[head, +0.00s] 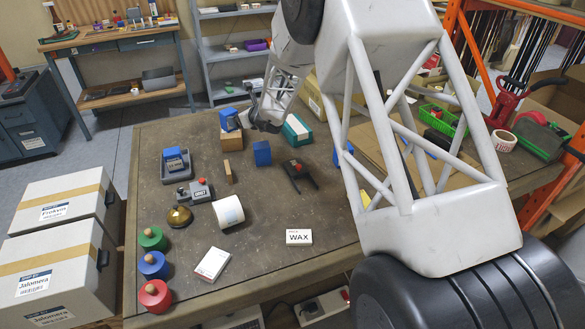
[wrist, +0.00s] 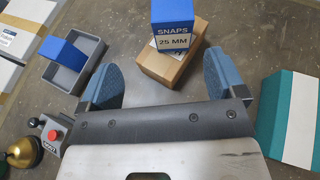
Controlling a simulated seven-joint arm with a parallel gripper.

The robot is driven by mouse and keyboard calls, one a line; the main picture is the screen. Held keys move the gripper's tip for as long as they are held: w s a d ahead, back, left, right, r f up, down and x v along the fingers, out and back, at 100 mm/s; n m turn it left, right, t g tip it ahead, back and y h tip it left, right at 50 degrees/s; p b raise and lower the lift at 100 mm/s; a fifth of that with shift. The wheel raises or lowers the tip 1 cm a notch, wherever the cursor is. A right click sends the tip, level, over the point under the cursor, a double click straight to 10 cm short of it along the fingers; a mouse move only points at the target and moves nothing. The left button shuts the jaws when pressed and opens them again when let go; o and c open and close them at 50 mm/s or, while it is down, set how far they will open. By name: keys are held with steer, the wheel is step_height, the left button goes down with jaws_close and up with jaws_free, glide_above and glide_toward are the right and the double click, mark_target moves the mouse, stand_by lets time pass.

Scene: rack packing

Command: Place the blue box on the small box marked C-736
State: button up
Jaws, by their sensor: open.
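A blue box with a white label reading SNAPS 25 MM (wrist: 173,14) sits on top of a small brown box (wrist: 164,68) in the wrist view. In the head view the blue box (head: 229,118) also shows above the brown box (head: 232,141). No C-736 mark is readable on the brown box in either view. My gripper (wrist: 160,55) is open, with its blue pads apart on either side of the brown box's near end and nothing held. In the head view my gripper (head: 262,119) is small and partly hidden, just right of the boxes.
A grey tray (head: 165,180) with a blue block stands to the left. A teal and white box (head: 296,130) stands to the right. Another blue block (head: 262,153), a white roll (head: 229,211) and a WAX box (head: 299,237) are nearer.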

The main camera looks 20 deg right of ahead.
steer(key=s+a+r+n+g+y, duration=0.1)
steer(key=s+a+r+n+g, duration=0.15)
steer(key=s+r+n, duration=0.5)
steer(key=s+a+r+n+g+y, duration=0.1)
steer(key=s+a+r+n+g, duration=0.2)
steer(key=s, duration=0.8)
steer(key=s+a+r+n+g, duration=0.1)
steer(key=s+a+r+n, duration=0.2)
steer(key=s+r+n, duration=0.5)
steer(key=s+d+n+g+h, duration=0.1)
steer(key=s+d+n+h, duration=0.1)
steer(key=s, duration=0.9)
steer(key=s+d+n+g+h, duration=0.1)
steer(key=s+d+n+h, duration=0.2)
steer(key=s, duration=0.9)
steer(key=s+d+n+g+h, duration=0.1)
steer(key=s+d+n+h, duration=0.1)
steer(key=s+n, duration=0.4)
steer(key=s+d, duration=0.1)
steer(key=s, duration=0.4)
steer(key=shift+s+f+h, duration=0.25)
steer(key=shift+f+h, duration=0.1)
steer(key=shift+h, duration=0.05)
